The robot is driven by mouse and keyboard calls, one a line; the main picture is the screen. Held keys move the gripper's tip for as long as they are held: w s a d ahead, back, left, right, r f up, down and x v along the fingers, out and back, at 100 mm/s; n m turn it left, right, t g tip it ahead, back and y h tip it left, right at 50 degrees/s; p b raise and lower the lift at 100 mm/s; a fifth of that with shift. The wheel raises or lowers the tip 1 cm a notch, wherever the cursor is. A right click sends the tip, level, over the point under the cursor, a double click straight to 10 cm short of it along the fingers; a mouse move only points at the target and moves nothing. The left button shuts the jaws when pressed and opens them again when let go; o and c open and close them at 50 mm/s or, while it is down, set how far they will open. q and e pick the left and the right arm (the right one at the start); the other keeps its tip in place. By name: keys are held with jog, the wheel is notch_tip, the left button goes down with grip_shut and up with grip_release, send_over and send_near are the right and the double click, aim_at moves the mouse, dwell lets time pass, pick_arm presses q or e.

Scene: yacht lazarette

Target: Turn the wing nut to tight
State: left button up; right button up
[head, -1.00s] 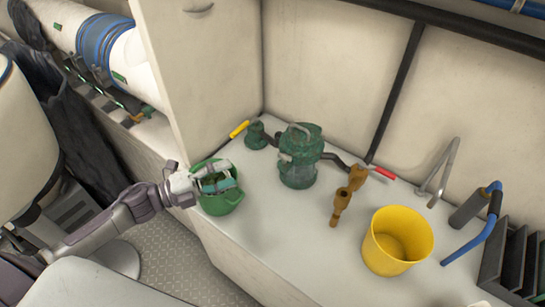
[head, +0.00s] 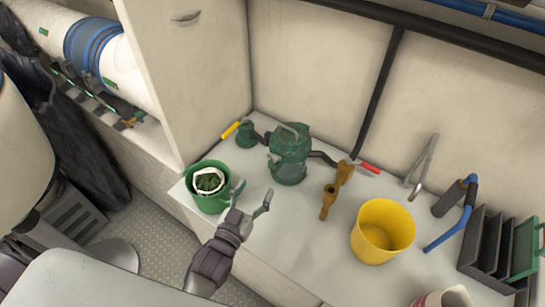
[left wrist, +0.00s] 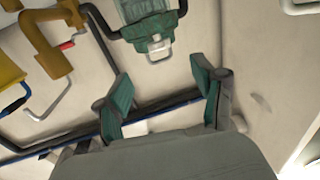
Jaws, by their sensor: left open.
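The green strainer (head: 288,160) stands upright on the white counter by the back wall, with a grey metal bar (head: 294,131) at its top. I cannot make out the wing nut as a separate part. The strainer also shows at the top of the left wrist view (left wrist: 150,12), with a metal loop (left wrist: 160,48). My left gripper (head: 252,194) is open and empty, between the green bucket and the strainer and nearer the counter's front edge. Its fingers (left wrist: 163,88) are spread apart below the strainer in the left wrist view. My right gripper is not in view.
A green bucket (head: 210,203) holds a white-rimmed basket (head: 208,182) with dark green matter. The counter before the strainer is clear.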

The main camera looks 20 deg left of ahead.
aim_at(272, 159)
pick_arm(q)
jog(key=w, duration=0.3)
jog(key=w+d, duration=0.1)
jog(key=w, duration=0.3)
jog(key=w+p, duration=0.1)
jog(key=w, duration=0.3)
jog(key=shift+w+d, duration=0.25)
jog(key=shift+d, duration=0.15)
jog(key=shift+c, duration=0.4)
jog(key=c, duration=1.1)
jog(key=shift+r+m+h+p, duration=0.15)
jog(key=shift+m+h+p, duration=0.2)
jog(key=shift+h, duration=0.25)
jog(key=shift+a+m+g+h, duration=0.15)
jog(key=shift+m+g+h, duration=0.25)
jog(key=shift+m+h, duration=0.55)
jog(key=shift+h, duration=0.25)
jog(key=o, duration=1.2)
